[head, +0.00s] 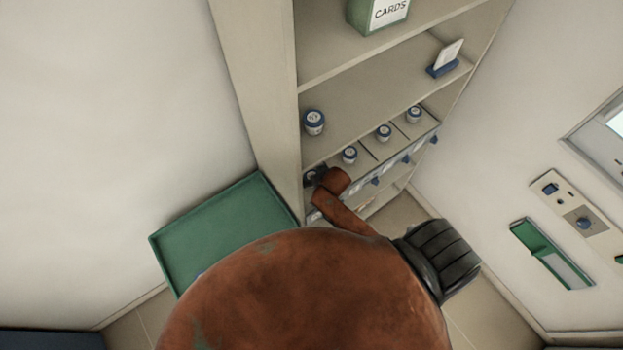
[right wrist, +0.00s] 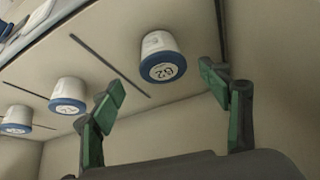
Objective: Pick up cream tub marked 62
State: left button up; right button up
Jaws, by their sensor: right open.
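The cream tub marked 62 (right wrist: 158,46) has a blue rim around its number face and shows upside down in the right wrist view. My right gripper (right wrist: 160,82) is open, with its green-padded fingers apart and nothing between them. The tub lies just beyond the fingertips, roughly in line with the gap and not touching. In the head view, the left tub of the shelf row (head: 349,155) seems to be this one, but its number is too small to read. My arm hides much of the right gripper there. My left gripper is not in view.
Two similar tubs, one middle (right wrist: 69,95) and one far (right wrist: 17,119), stand in the row, with dark divider lines between places. Another tub (head: 313,122) stands at the shelf's left side near the upright. A green tray (head: 215,225) is left of the shelf unit. A green CARDS box (head: 378,12) is higher up.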

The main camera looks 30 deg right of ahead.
jog(key=p+x, duration=0.1)
jog(key=x, duration=0.4)
jog(key=shift+w+a+f, duration=0.15)
jog(key=shift+w, duration=0.2)
jog(key=shift+c, duration=0.7)
jog(key=c, duration=1.2)
jog(key=shift+c, duration=0.2)
